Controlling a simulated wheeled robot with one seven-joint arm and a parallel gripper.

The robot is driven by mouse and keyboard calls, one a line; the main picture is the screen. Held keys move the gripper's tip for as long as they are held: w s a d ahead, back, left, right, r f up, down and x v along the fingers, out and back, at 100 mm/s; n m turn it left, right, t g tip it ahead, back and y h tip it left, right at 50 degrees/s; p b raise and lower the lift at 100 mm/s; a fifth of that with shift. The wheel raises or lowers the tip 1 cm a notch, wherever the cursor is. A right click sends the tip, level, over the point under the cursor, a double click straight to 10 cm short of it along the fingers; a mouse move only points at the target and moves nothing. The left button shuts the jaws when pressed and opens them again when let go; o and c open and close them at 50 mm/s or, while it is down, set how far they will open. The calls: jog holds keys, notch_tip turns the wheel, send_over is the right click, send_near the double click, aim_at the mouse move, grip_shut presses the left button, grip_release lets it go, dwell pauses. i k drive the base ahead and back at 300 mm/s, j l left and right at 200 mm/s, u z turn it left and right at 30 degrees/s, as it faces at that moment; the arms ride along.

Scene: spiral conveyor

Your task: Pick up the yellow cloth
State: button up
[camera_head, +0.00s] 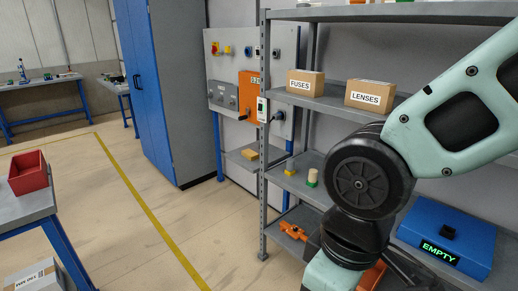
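I cannot make out a yellow cloth for certain. A flat yellowish-tan piece (250,154) lies on the low ledge under the control panel. My arm crosses the right side of the view and covers part of the rack. My gripper cannot be made out, so its state does not show.
The grey rack (264,190) holds a FUSES box (305,84), a LENSES box (369,96) and a blue box marked EMPTY (447,238). A blue cabinet (146,85) stands left of the panel. A red bin (29,173) sits on a table at left. The floor between is clear.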

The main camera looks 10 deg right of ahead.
aim_at(250, 154)
jog(key=i+j+u, duration=0.15)
jog(key=i, duration=0.9)
jog(key=i+u, duration=0.15)
jog(key=i, duration=0.9)
jog(key=i+l+u, duration=0.15)
jog(key=i, duration=0.85)
